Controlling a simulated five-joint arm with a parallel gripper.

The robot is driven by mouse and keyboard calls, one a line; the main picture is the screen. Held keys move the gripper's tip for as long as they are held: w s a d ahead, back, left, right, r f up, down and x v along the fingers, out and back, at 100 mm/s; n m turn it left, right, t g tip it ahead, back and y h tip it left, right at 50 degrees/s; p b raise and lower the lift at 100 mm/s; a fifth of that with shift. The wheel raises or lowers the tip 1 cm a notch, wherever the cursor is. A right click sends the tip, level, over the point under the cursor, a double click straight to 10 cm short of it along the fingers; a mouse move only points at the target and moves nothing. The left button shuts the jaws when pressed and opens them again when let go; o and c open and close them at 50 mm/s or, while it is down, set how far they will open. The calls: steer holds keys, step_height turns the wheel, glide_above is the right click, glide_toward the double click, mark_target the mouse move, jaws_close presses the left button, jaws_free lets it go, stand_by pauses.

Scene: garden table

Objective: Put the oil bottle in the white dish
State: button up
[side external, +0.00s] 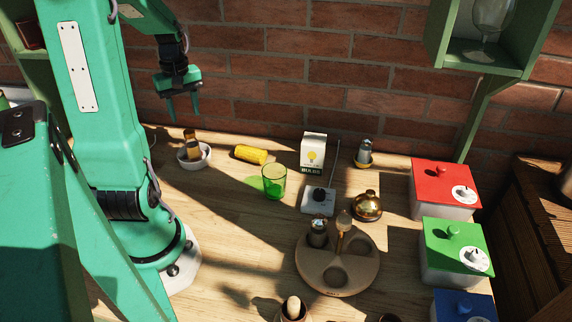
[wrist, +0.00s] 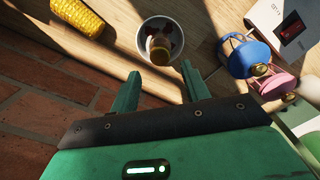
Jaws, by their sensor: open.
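The white dish (side external: 207,159) stands at the back left of the table, near the brick wall. A small amber-brown bottle (side external: 193,146), which looks like the oil bottle, is inside the dish, roughly upright and rising above the rim. In the wrist view the dish (wrist: 144,38) shows beyond my fingertips with the bottle (wrist: 160,49) within its rim. My gripper (side external: 183,114) is open and empty. It hangs above the dish, with its fingers apart and clear of the bottle. The wrist view shows the open fingers (wrist: 160,76) just short of the dish.
A bulb carton (side external: 313,152), a wooden round holder (side external: 364,282) and lidded red (side external: 440,180) and green boxes (side external: 452,245) are farther right. Bare table lies in front of the dish.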

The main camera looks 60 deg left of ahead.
stand_by(0.3)
steer(key=w+d+r+m+t, duration=0.1)
steer(key=w+d+r+m, duration=0.15)
steer(key=d, duration=0.25)
steer(key=w+d+r+m+t+y, duration=0.1)
steer(key=w+d+r+m, duration=0.15)
steer(key=d, duration=0.25)
steer(key=w+d+r+m, duration=0.1)
steer(key=d+r+m, duration=0.1)
steer(key=d+m, duration=0.25)
steer(key=s+d+r+m+t, duration=0.1)
steer(key=d+m, duration=0.3)
steer(key=d, duration=0.3)
steer(key=s+d+r+m+t+h, duration=0.1)
steer(key=d+r+m+t, duration=0.1)
steer(key=d+m, duration=0.2)
steer(key=d, duration=0.3)
steer(key=shift+s+d+t, duration=0.2)
steer(key=shift+s+t, duration=0.1)
